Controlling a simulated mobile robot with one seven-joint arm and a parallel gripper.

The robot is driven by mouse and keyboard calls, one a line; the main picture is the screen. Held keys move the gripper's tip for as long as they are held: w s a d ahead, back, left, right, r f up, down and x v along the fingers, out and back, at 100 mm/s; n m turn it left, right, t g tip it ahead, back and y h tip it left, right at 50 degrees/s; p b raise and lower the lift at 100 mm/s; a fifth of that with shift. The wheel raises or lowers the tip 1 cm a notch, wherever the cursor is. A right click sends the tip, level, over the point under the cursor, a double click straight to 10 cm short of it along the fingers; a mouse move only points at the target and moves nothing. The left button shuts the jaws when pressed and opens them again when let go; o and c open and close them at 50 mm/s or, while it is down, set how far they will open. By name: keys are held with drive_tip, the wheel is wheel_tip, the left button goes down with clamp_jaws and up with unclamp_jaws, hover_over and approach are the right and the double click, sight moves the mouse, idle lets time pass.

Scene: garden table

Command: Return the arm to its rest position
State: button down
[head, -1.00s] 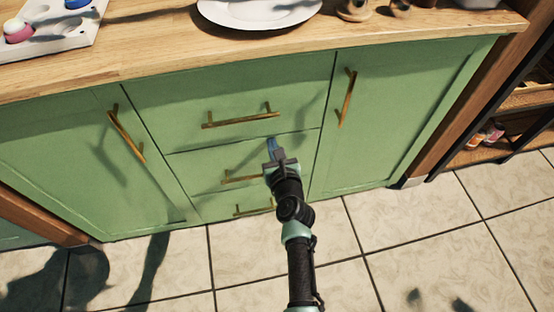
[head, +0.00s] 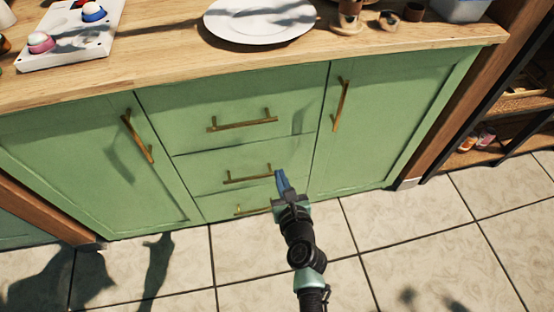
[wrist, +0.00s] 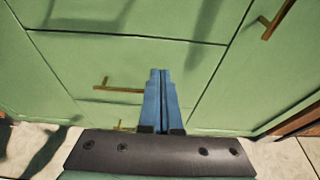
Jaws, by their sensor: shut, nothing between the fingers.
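My gripper (head: 281,178) is in front of the green cabinet (head: 400,130), low in the head view, near the middle drawer's brass handle (head: 247,174). Its blue fingers are together with nothing between them. In the wrist view my gripper (wrist: 160,75) points at the drawer fronts, and its two fingers lie side by side. The middle drawer handle also shows to the left of the fingers in the wrist view (wrist: 115,87). The arm comes up from the bottom edge of the head view.
The wooden countertop (head: 150,65) above holds a white plate (head: 258,20), a white tray (head: 60,52) with coloured items, and small wooden pieces (head: 388,20). A dark-framed shelf (head: 520,105) stands at right. The tiled floor (head: 400,230) in front is clear.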

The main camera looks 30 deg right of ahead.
drive_tip(key=shift+v, duration=1.4)
drive_tip(key=w+a+r+n+t+y, duration=0.1)
drive_tip(key=w+a+r+n, duration=0.2)
drive_tip(key=r, duration=0.4)
drive_tip(key=w+a+r+n+t, duration=0.1)
drive_tip(key=w+r+n+t, duration=0.1)
drive_tip(key=w+r+n, duration=0.45)
drive_tip(key=a+r+n+t+y, duration=0.1)
drive_tip(key=a+r+n, duration=0.15)
drive_tip(key=r, duration=0.55)
drive_tip(key=a+r+n+t+y, duration=0.1)
drive_tip(key=a+r+n+t, duration=0.15)
drive_tip(key=r+n, duration=0.5)
drive_tip(key=a+r+n+t+y, duration=0.1)
drive_tip(key=a+r+n, duration=0.25)
drive_tip(key=r, duration=0.75)
drive_tip(key=s+a+r+n+t, duration=0.35)
drive_tip(key=s+r+n, duration=0.45)
drive_tip(key=r, duration=0.5)
drive_tip(key=s+a+r+n+t, duration=0.2)
drive_tip(key=s+a+r+n, duration=0.2)
drive_tip(key=s+r+n, duration=0.65)
drive_tip(key=w+r+m+p, duration=0.2)
drive_tip(key=w+r+p, duration=0.1)
drive_tip(key=r+p, duration=2.6)
wheel_tip(320, 180, up, 2)
drive_tip(key=shift+d+r, duration=0.1)
drive_tip(key=shift+d, duration=0.1)
